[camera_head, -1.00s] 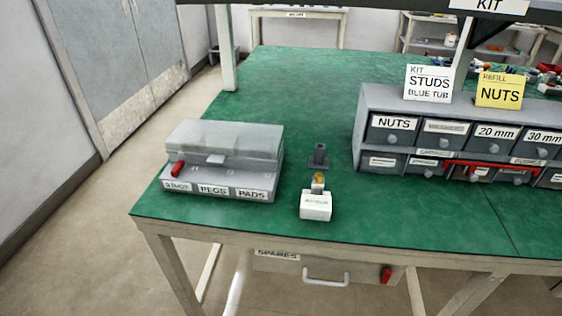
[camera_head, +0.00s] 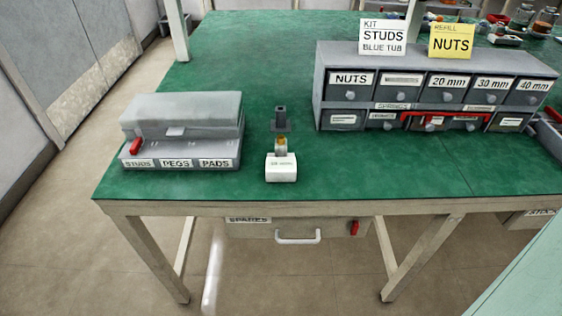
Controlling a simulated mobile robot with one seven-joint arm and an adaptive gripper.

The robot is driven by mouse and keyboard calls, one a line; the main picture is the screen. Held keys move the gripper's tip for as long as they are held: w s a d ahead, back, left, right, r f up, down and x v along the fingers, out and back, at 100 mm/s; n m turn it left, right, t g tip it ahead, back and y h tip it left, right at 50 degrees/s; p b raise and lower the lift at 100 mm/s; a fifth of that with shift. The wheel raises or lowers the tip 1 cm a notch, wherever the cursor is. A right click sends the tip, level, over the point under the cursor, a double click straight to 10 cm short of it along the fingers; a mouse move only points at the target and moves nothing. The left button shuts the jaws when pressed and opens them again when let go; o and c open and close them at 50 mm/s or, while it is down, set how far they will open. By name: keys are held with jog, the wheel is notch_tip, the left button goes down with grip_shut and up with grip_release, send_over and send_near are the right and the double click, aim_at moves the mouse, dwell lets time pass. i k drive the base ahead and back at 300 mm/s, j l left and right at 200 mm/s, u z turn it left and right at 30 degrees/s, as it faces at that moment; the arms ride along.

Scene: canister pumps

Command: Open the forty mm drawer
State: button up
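The drawer labelled "40 mm" (camera_head: 529,92) is the rightmost one in the top row of a grey drawer cabinet (camera_head: 317,88) on the green bench. It looks shut, with a round knob below its label. The drawers labelled "30 mm" (camera_head: 488,90) and "20 mm" (camera_head: 444,89) are to its left and also look shut. A red bar (camera_head: 440,115) lies across the front of middle drawers in the bottom row. My gripper is not in view.
A grey lidded case (camera_head: 182,130) labelled studs, pegs and pads sits at the bench's left. A white block (camera_head: 281,168) stands near the front edge, with a dark post (camera_head: 281,119) behind it. A "SPARES" drawer (camera_head: 262,229) hangs below. Green bench top (camera_head: 390,165) is clear before the cabinet.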

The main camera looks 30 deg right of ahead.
aim_at(515, 96)
jog(key=z, duration=1.8)
